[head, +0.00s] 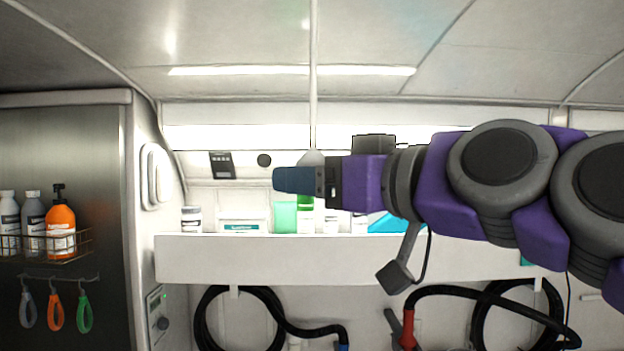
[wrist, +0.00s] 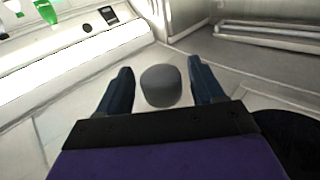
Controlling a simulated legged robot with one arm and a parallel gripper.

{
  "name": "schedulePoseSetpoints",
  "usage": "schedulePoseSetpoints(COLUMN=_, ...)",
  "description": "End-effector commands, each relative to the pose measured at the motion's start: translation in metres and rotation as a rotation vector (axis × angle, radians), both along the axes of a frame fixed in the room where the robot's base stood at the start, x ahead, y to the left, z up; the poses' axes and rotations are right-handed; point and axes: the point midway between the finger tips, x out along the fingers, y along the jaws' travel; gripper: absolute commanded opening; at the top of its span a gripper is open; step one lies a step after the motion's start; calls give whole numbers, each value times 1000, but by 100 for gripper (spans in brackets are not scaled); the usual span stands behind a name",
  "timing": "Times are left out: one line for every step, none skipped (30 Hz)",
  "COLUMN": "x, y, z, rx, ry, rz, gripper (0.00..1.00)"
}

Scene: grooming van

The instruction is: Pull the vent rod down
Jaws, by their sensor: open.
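A thin pale vent rod (head: 313,75) hangs down from the ceiling in the head view. Its lower end meets a light grey tapered piece (head: 310,157) just above and behind my gripper. My gripper (head: 276,180) reaches in from the right, pointing left, its dark blue fingers overlapping side-on. In the wrist view my gripper (wrist: 160,68) is open, one finger on each side of a grey rounded knob (wrist: 160,86). The knob appears between the fingers with a gap on both sides. I cannot tell its depth or whether it is the rod's end.
A white shelf (head: 250,258) with several bottles and tubs runs below my arm. A steel cabinet (head: 80,150) at left carries a wire rack (head: 60,250) of bottles. Black hoses (head: 245,295) hang below the shelf. The space left of my fingertips is clear.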

Motion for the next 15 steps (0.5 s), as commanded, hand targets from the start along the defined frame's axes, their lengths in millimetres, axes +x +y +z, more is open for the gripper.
schedulePoseSetpoints(x=-5, y=-5, z=1, rx=2, ry=-2, rz=-1, gripper=67)
schedulePoseSetpoints(x=-8, y=-8, z=1, rx=2, ry=-2, rz=-2, gripper=67)
schedulePoseSetpoints(x=-13, y=-12, z=1, rx=3, ry=-3, rz=-2, gripper=67)
schedulePoseSetpoints(x=-17, y=-16, z=1, rx=3, ry=-3, rz=-2, gripper=67)
schedulePoseSetpoints(x=-21, y=-20, z=1, rx=3, ry=-4, rz=-3, gripper=67)
schedulePoseSetpoints(x=-28, y=-27, z=1, rx=3, ry=-6, rz=-4, gripper=67)
schedulePoseSetpoints(x=-33, y=-32, z=1, rx=3, ry=-6, rz=-5, gripper=67)
schedulePoseSetpoints(x=-38, y=-36, z=1, rx=3, ry=-6, rz=-4, gripper=67)
schedulePoseSetpoints(x=-45, y=-42, z=1, rx=3, ry=-5, rz=-2, gripper=67)
schedulePoseSetpoints(x=-50, y=-47, z=1, rx=3, ry=-4, rz=-2, gripper=67)
schedulePoseSetpoints(x=-55, y=-52, z=1, rx=3, ry=-4, rz=-2, gripper=67)
schedulePoseSetpoints(x=-61, y=-58, z=0, rx=3, ry=-4, rz=-4, gripper=67)
schedulePoseSetpoints(x=-66, y=-62, z=1, rx=3, ry=-4, rz=-4, gripper=67)
schedulePoseSetpoints(x=-71, y=-67, z=0, rx=3, ry=-4, rz=-3, gripper=67)
schedulePoseSetpoints(x=-78, y=-73, z=0, rx=2, ry=-4, rz=-2, gripper=67)
